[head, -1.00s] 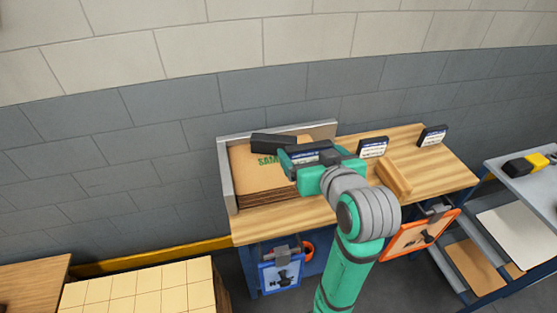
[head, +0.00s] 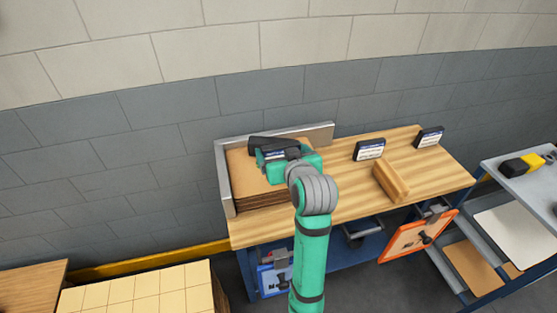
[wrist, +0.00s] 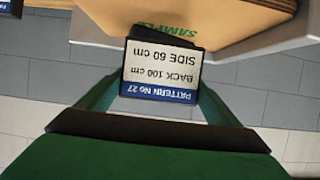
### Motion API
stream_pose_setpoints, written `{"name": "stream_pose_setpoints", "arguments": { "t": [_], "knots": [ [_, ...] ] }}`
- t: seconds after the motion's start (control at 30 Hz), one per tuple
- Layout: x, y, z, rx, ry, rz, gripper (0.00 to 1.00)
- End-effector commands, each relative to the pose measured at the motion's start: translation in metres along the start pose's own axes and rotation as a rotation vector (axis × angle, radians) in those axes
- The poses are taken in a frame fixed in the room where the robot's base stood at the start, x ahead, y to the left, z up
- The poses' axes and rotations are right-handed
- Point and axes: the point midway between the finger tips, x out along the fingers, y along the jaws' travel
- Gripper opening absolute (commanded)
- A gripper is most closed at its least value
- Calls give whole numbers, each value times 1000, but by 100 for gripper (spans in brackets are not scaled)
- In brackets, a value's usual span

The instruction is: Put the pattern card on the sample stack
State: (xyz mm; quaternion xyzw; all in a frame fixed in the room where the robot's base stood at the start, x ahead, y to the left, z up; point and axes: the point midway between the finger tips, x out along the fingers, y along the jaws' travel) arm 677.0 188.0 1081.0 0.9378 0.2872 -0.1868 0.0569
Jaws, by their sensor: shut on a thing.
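The pattern card (wrist: 160,72) is a black-framed white label with a blue band reading "PATTERN No 27", seen upside down in the wrist view. My gripper (wrist: 157,105) is shut on it, one finger on each side. The sample stack (head: 245,172) is a pile of brown sheets in a grey corner frame at the left of the wooden bench. Its green lettering shows behind the card in the wrist view (wrist: 240,15). In the head view my gripper (head: 275,156) is over the stack and hides most of the card. Whether the card touches the stack, I cannot tell.
Two other labelled cards (head: 369,150) (head: 430,137) and a wooden block (head: 391,182) are on the bench to the right. The grey frame (head: 224,180) edges the stack at left and back.

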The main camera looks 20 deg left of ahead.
Motion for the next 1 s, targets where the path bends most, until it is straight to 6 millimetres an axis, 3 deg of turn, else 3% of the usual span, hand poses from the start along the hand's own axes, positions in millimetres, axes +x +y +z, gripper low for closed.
{"name": "stream_pose_setpoints", "arguments": {
  "t": [0.27,0.43,0.87,0.9,0.93,1.0],
  "knots": [
    [17,-4,11,0,-2,-1,60],
    [25,-4,34,2,-2,0,60],
    [28,-3,39,0,1,0,60],
    [28,-3,39,0,0,0,95],
    [28,-3,39,0,1,0,100],
    [28,-3,39,0,1,0,100]
  ]
}}
